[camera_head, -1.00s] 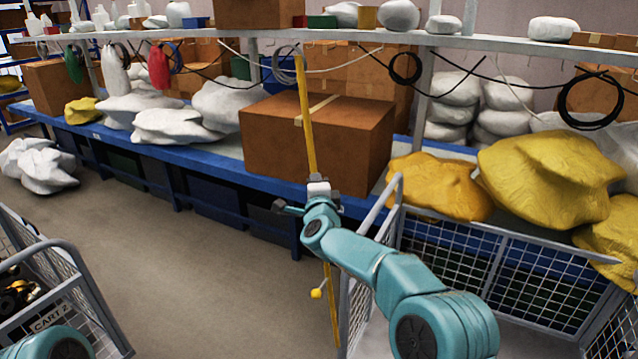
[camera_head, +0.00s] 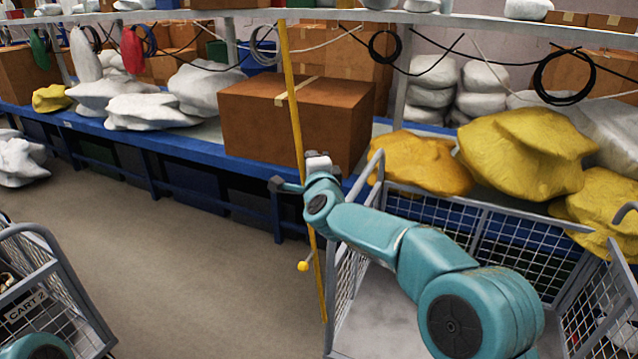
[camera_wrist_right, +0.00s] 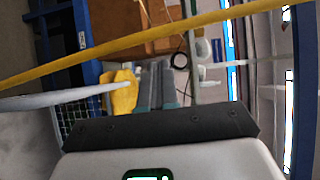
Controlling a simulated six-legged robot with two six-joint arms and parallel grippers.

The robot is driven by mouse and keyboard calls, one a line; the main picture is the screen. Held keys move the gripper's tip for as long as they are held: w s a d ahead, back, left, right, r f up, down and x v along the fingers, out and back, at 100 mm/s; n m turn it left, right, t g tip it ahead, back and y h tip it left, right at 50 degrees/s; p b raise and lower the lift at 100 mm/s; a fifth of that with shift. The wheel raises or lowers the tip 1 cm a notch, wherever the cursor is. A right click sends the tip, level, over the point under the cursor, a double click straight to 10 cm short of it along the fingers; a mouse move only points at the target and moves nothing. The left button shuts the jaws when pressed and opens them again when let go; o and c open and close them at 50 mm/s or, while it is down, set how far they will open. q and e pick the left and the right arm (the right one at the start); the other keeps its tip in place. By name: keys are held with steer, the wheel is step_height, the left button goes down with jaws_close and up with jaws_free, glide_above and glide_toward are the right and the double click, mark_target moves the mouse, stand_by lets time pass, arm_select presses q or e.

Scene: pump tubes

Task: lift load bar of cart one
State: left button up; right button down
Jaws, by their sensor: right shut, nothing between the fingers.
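A long thin yellow bar (camera_head: 292,100), which I take for the load bar, stands nearly upright and slightly tilted at the left side of the right-hand wire cart (camera_head: 338,285). A short lever with a yellow knob (camera_head: 303,266) sits low on it. My right gripper (camera_head: 281,186) is shut and empty at the bar's mid height. My wrist hides part of the bar in the head view, and I cannot tell whether they touch. In the right wrist view the bar (camera_wrist_right: 120,45) crosses the top, clear of the dark gripper body. My left gripper is out of view.
A cart labelled CART 2 (camera_head: 26,306) stands at the lower left. Behind is a blue-edged bench (camera_head: 190,150) with a large brown box (camera_head: 330,120) and yellow sacks (camera_head: 525,150). Hoses hang from the shelf above. Floor between the carts (camera_head: 180,270) is clear.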

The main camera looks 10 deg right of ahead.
steer(key=s+b, duration=0.2)
steer(key=s, duration=0.4)
steer(key=d+f+g+h, duration=0.1)
steer(key=d+f, duration=0.3)
steer(key=f, duration=0.4)
steer(key=d+f+g+h, duration=0.1)
steer(key=d+f+g, duration=0.1)
steer(key=d+f, duration=0.35)
steer(key=s+f+n+g+y, duration=0.15)
steer(key=s+f, duration=0.25)
steer(key=f, duration=0.7)
steer(key=s+f+n+g, duration=0.2)
steer(key=s+f+g, duration=0.15)
steer(key=f, duration=0.65)
steer(key=s+a+f+n+g+y, duration=0.2)
steer(key=s+f+n+g, duration=0.2)
steer(key=s+f, duration=1.1)
steer(key=s+a+n+g+y, duration=0.1)
steer(key=s+n, duration=0.3)
steer(key=s, duration=0.5)
steer(key=s+a+n+g+y, duration=0.1)
steer(key=s+a+n+g, duration=0.3)
steer(key=s, duration=0.6)
steer(key=shift+f, duration=0.25)
